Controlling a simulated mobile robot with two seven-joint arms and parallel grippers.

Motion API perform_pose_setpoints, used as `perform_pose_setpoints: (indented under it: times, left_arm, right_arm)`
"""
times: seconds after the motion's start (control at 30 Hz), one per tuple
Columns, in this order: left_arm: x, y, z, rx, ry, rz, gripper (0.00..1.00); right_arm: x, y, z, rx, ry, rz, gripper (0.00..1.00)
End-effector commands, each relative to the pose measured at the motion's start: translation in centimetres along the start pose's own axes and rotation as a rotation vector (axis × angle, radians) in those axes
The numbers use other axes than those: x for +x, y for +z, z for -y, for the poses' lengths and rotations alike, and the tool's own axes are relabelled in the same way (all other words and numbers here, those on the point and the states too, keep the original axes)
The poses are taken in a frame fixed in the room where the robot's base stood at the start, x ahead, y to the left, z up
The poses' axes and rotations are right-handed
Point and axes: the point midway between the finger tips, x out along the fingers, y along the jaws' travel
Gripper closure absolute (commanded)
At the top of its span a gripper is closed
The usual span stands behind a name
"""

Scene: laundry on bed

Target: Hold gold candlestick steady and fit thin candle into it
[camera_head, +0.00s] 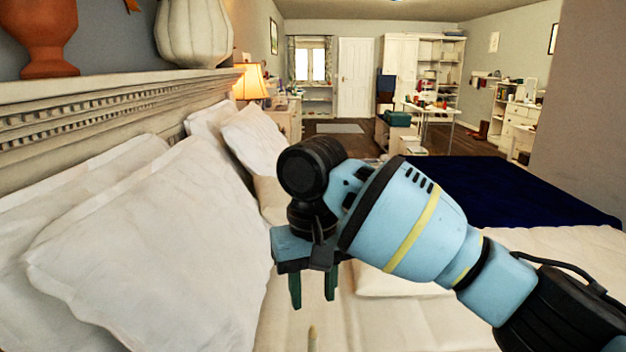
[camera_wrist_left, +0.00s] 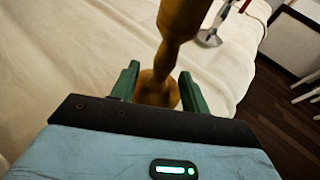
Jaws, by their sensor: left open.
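In the left wrist view, a gold candlestick (camera_wrist_left: 178,28) stands in front of my left gripper (camera_wrist_left: 158,85), its round base (camera_wrist_left: 157,92) showing between the two green fingers. The fingers are open and apart; I cannot tell whether they touch it. My right gripper (camera_head: 314,288) points down over the bed in the head view. Its two green fingers are apart with nothing visible between them. A thin tan upright tip (camera_head: 312,338) shows below it at the bottom edge; I cannot tell whether it is the thin candle. My left gripper is outside the head view.
White pillows (camera_head: 150,250) fill the left side against the carved headboard (camera_head: 100,115). A dark blue blanket (camera_head: 510,190) lies across the bed at right. A thin object with a pale round foot (camera_wrist_left: 209,38) is on the bed beyond the candlestick, near the bed's edge.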

Motion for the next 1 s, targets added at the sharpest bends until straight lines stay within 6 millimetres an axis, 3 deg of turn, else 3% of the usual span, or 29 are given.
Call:
perform_pose_setpoints:
  times: [0.6, 0.8, 1.0]
  left_arm:
    - [-10.1, -0.1, 0.0, 0.001, 0.001, -0.004, 0.54]
    - [-11.5, -0.1, 0.0, -0.001, 0.0, -0.002, 0.54]
    - [-11.7, -0.1, 0.0, -0.001, 0.0, -0.003, 0.54]
  right_arm:
    - [0.0, 0.0, 0.0, 0.0, 0.0, 0.0, 0.62]
    - [0.0, 0.0, 0.0, 0.0, 0.0, 0.0, 0.62]
    - [0.0, 0.0, 0.0, 0.0, 0.0, 0.0, 0.62]
